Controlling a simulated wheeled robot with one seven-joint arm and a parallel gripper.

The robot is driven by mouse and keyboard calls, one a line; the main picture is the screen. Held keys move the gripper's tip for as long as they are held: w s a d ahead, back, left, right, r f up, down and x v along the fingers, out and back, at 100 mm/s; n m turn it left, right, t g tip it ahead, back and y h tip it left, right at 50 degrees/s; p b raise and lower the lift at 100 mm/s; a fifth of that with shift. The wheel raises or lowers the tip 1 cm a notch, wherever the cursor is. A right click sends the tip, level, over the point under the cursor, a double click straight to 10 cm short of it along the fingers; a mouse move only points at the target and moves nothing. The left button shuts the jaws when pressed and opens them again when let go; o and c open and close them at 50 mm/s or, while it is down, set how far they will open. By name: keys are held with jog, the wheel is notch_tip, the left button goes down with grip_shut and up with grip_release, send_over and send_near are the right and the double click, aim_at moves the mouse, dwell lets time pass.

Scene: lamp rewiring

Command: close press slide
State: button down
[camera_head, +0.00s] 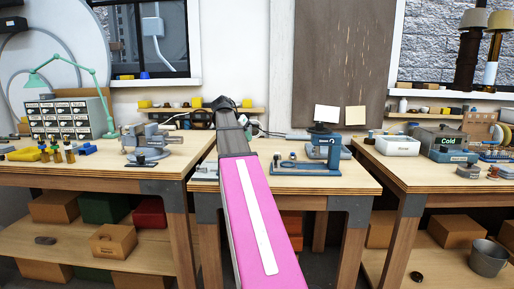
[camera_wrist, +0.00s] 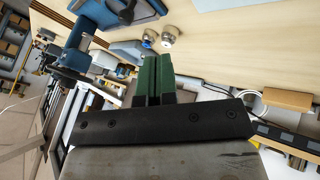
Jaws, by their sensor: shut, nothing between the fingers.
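A blue press (camera_head: 325,152) with a flat blue base stands on the middle bench, to the right of my arm in the head view. In the wrist view a blue press-like body (camera_wrist: 82,28) shows at the upper left. I cannot clearly make out its slide or tell how far it is open. My gripper (camera_wrist: 158,62) shows two green fingers side by side, shut and empty, over the bench and apart from the blue body. In the head view my arm hides most of the gripper.
Two small round metal parts (camera_wrist: 168,36) lie on the bench beyond the fingertips. A grey vise-like device (camera_head: 148,142) stands on the left bench. A white bin (camera_head: 398,145) and a box marked Cold (camera_head: 445,142) stand on the right bench.

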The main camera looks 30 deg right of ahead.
jog(key=x, duration=1)
jog(key=shift+s, duration=0.1)
jog(key=shift+s+d+r, duration=0.15)
jog(key=shift+s+d, duration=0.55)
jog(key=shift+s, duration=0.3)
jog(key=shift+s+d, duration=0.45)
jog(key=s+d, duration=0.2)
jog(key=d, duration=0.2)
jog(key=s+d, duration=0.2)
jog(key=d, duration=0.1)
jog(key=s+d, duration=0.3)
jog(key=d, duration=0.1)
jog(key=shift+s+d, duration=0.1)
jog(key=shift+d, duration=0.25)
